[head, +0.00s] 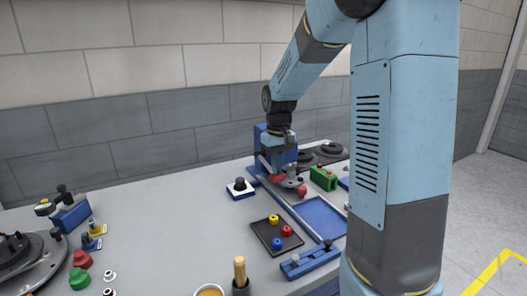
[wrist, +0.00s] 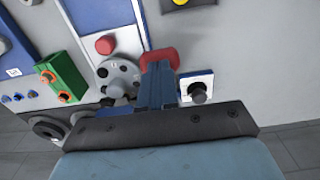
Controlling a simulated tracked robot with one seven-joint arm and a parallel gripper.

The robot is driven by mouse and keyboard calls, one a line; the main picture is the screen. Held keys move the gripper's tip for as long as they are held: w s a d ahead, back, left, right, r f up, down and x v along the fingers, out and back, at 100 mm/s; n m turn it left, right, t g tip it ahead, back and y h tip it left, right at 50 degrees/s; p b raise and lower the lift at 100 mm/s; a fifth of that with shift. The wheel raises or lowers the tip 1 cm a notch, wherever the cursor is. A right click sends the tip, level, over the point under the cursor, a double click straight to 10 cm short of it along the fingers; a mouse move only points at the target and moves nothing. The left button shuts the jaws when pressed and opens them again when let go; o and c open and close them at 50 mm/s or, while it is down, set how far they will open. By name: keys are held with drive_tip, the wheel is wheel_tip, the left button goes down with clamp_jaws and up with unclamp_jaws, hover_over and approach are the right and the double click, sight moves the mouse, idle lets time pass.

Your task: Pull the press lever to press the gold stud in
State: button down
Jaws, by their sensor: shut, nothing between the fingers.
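My gripper (head: 279,166) is shut and empty, low over the blue press (head: 260,139) at the back of the bench. In the wrist view its blue fingers (wrist: 156,68) point at a red grip (wrist: 160,57), which looks like the lever's end. The red grip (head: 277,178) also shows just below the fingertips in the head view. I cannot tell whether they touch. A grey round fixture (wrist: 119,76) with holes lies beside the fingers, with a red knob (wrist: 105,44) near it. I cannot make out the gold stud at the press.
A green block (head: 323,177) stands to the right and a white-and-blue block with a black knob (head: 240,187) to the left. A dark tray (head: 262,232) with yellow, red and blue pegs lies in front. The bench's left middle is clear.

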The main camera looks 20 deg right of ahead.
drive_tip(key=shift+r, duration=2.35)
wheel_tip(320, 180, up, 8)
drive_tip(key=w, duration=0.1)
drive_tip(key=shift+w, duration=0.2)
drive_tip(key=shift+a, duration=0.1)
drive_tip(key=shift+s, duration=0.1)
drive_tip(key=s+a+m+t, duration=0.1)
drive_tip(key=s+t, duration=0.4)
drive_tip(key=s, duration=2.1)
drive_tip(key=shift+s+a+f+m+t, duration=0.25)
drive_tip(key=shift+s+m+t, duration=0.1)
drive_tip(key=shift+m, duration=0.25)
